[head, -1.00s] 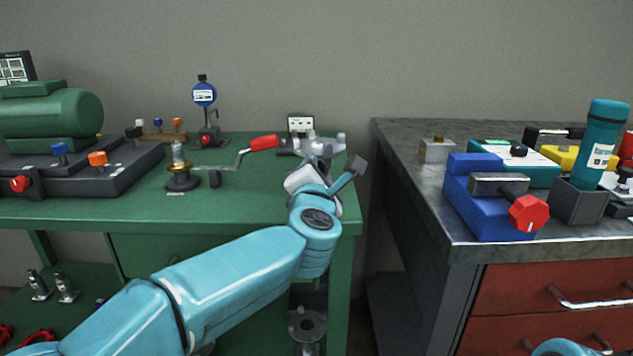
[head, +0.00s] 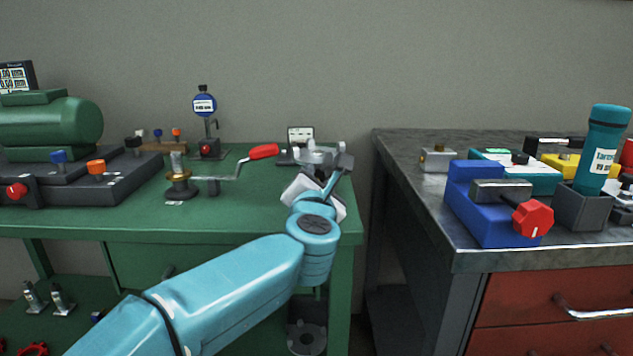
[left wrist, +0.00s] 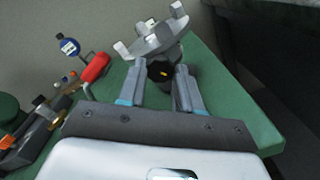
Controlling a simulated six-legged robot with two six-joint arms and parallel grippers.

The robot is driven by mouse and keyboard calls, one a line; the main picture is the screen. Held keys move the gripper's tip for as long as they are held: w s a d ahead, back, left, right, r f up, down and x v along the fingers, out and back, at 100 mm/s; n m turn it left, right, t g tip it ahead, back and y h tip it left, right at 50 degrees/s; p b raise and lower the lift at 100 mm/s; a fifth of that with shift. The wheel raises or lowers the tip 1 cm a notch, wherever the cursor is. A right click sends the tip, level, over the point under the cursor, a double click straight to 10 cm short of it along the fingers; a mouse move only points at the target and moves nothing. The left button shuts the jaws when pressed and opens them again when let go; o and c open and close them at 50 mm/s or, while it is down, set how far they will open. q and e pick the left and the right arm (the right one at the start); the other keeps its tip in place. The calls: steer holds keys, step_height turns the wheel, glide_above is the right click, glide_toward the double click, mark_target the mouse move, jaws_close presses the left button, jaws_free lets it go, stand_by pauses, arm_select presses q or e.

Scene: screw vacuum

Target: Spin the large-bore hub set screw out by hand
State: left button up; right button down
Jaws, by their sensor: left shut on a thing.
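The hub is a light grey disc with several short posts (left wrist: 160,42) in the left wrist view. It also shows in the head view (head: 318,152) at the right end of the green bench. A dark screw head with a yellow mark (left wrist: 160,71) faces my wrist camera at the hub's near side; it appears to be the set screw. My left gripper (left wrist: 161,77) is shut on this screw head, with one finger on each side. In the head view my left wrist hides the fingertips and the screw. My right gripper is out of view.
A red-handled crank (head: 262,151) stands left of the hub on the green bench (head: 240,208). A blue dial gauge (head: 204,105) stands behind it. Across a gap, the grey bench (head: 410,170) holds a blue vise-like block (head: 470,210) and a teal bottle (head: 603,150).

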arm_select(q)
steer(key=o, duration=1)
steer(key=shift+o, duration=0.2)
steer(key=s, duration=1.6)
steer(key=shift+s+a+p, duration=0.15)
steer(key=shift+a+p, duration=0.2)
